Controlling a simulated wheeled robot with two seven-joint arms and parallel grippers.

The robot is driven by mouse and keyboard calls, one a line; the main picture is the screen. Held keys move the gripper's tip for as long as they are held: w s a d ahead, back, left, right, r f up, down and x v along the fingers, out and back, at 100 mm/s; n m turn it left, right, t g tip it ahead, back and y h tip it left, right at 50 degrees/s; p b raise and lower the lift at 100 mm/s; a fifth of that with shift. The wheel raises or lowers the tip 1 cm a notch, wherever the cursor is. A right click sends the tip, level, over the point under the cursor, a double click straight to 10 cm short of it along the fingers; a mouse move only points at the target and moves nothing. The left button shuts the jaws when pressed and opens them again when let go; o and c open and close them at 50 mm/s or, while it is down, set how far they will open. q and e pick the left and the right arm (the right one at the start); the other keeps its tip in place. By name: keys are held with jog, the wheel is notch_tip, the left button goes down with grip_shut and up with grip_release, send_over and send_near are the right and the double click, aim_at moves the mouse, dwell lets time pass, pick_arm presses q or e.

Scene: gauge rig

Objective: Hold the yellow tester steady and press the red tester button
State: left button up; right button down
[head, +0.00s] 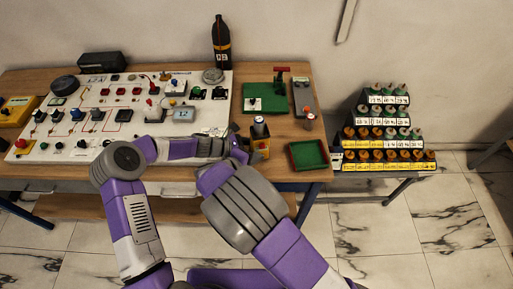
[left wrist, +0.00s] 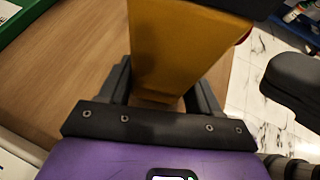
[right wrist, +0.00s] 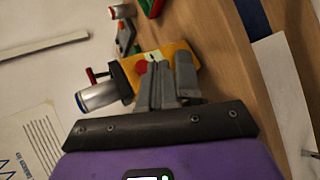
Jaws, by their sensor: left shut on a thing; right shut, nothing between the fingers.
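The yellow tester (head: 265,153) stands near the table's front edge, partly hidden by my grippers in the head view. My left gripper (left wrist: 163,92) is shut on the yellow tester (left wrist: 175,55), with a finger on each side of its body. The red tester button (right wrist: 141,67) shows on the tester's face in the right wrist view; a red edge also shows in the left wrist view (left wrist: 243,37). My right gripper (right wrist: 167,80) is shut and empty, its fingertips close beside the button. I cannot tell whether they touch it.
A silver cylinder (right wrist: 98,95) is beside the tester in the right wrist view. A green tray (head: 308,154) lies to the tester's right. A white panel (head: 135,110) with switches fills the table's left. A stepped rack (head: 385,135) stands further right.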

jog(key=shift+s+a, duration=0.15)
jog(key=shift+s, duration=1.15)
jog(key=shift+s+a, duration=0.1)
jog(key=shift+s, duration=1.15)
notch_tip(320, 180, up, 10)
jog(key=s+d+m+g+y, duration=0.2)
jog(key=m+y, duration=0.2)
jog(key=m, duration=2.1)
jog(key=shift+y, duration=0.4)
jog(key=shift+s+d+f, duration=0.1)
jog(key=shift+d+f, duration=0.05)
